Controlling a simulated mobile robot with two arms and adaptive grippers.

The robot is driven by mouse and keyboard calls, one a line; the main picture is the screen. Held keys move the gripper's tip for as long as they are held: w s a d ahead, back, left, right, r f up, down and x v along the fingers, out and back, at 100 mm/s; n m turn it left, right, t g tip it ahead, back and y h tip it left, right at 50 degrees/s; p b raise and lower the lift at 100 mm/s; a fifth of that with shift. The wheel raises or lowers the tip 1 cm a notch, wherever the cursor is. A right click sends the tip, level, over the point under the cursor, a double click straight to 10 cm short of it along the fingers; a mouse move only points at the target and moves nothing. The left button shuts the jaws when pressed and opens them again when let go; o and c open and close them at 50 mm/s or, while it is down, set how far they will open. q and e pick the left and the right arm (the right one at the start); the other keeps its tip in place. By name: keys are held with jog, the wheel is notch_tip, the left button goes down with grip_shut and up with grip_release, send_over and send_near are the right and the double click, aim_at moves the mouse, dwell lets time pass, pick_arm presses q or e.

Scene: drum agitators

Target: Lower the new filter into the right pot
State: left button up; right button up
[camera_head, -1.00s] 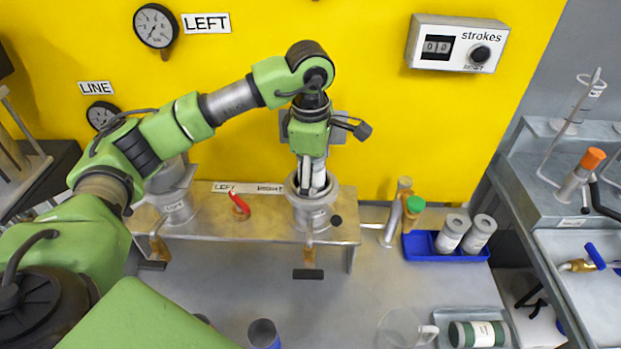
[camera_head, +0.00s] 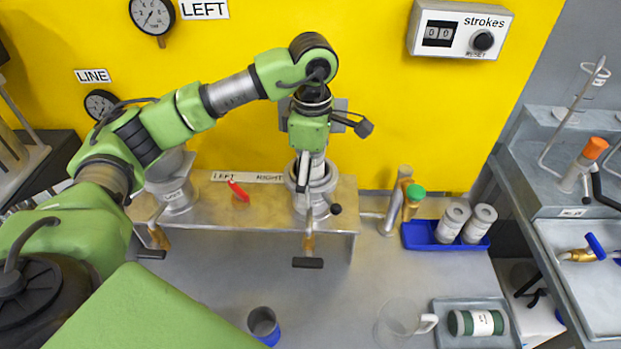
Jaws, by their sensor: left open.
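The right pot (camera_head: 313,201) is a metal cup with a wide rim on the right end of the steel bench. My left gripper (camera_head: 311,180) points straight down into its mouth, and its fingers are open. The fingers and pot rim hide most of the pot's inside, so I cannot tell whether a filter is in there. Two pale cylindrical filters (camera_head: 453,222) stand upright in a blue tray (camera_head: 420,238) to the right. My right gripper is out of view.
The left pot (camera_head: 176,196) stands behind my left forearm. A red-handled valve (camera_head: 238,191) sits between the pots. A blue-based cup (camera_head: 264,324), a clear jug (camera_head: 397,322) and a grey tray (camera_head: 450,342) with a green-banded cylinder (camera_head: 476,322) stand in front.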

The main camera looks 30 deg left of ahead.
pick_arm(q)
jog(key=r, duration=1)
jog(key=shift+s+r, duration=0.2)
jog(key=shift+r, duration=0.45)
jog(key=shift+s, duration=0.15)
